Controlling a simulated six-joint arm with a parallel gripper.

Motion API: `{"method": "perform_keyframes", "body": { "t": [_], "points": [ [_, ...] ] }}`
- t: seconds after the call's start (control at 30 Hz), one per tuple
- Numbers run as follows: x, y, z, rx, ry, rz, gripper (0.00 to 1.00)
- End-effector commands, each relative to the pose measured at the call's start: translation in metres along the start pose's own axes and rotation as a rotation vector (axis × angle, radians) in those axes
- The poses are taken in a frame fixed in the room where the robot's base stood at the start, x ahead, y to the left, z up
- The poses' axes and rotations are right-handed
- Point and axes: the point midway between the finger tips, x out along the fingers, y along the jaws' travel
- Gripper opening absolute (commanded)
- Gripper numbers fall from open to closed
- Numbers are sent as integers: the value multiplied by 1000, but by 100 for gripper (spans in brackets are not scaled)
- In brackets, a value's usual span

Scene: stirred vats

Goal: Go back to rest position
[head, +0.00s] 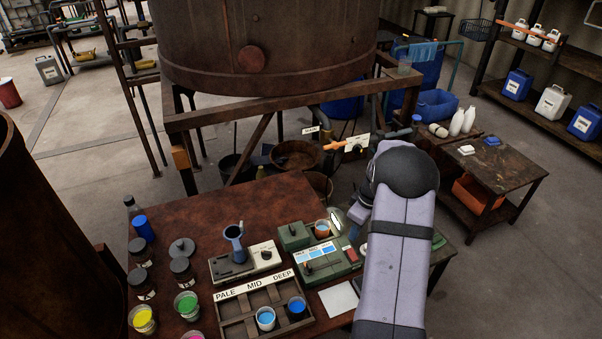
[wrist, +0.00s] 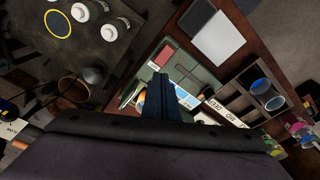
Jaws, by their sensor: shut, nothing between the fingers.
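My gripper shows in the wrist view (wrist: 162,98) as dark fingers closed together, with nothing between them. Below it is a green instrument box (wrist: 190,72) with a colour-striped panel. In the head view the same green instrument (head: 328,262) stands at the right of the brown table, with a small cup of orange-brown content (head: 322,229) on its rear part. My arm hangs over the table's right side and hides part of what lies behind it; the fingertips are hard to make out there.
A rack labelled PALE, MID, DEEP (head: 238,322) holds two blue cups at its right; it also shows in the wrist view (wrist: 238,98). A large rusty vat (head: 265,45) on a frame rises behind. A side bench (head: 495,165) is right.

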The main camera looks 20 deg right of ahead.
Motion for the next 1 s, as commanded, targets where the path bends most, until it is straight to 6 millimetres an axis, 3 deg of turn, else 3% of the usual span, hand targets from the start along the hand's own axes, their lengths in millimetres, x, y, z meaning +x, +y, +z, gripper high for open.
{"method": "perform_keyframes", "body": {
  "t": [0.17, 0.37, 0.47, 0.57, 0.63, 0.8, 1.0],
  "points": [
    [0, 0, 0, 84, 0, 0, 0],
    [0, 1, 2, 373, -5, 6, 0],
    [12, -18, 17, 574, -50, -21, 0],
    [32, -64, 49, 788, -156, -77, 0],
    [33, -100, 73, 922, -235, -99, 0],
    [6, -178, 101, 1053, -355, -93, 0],
    [-34, -253, 111, 922, -389, -59, 0]
  ]
}}
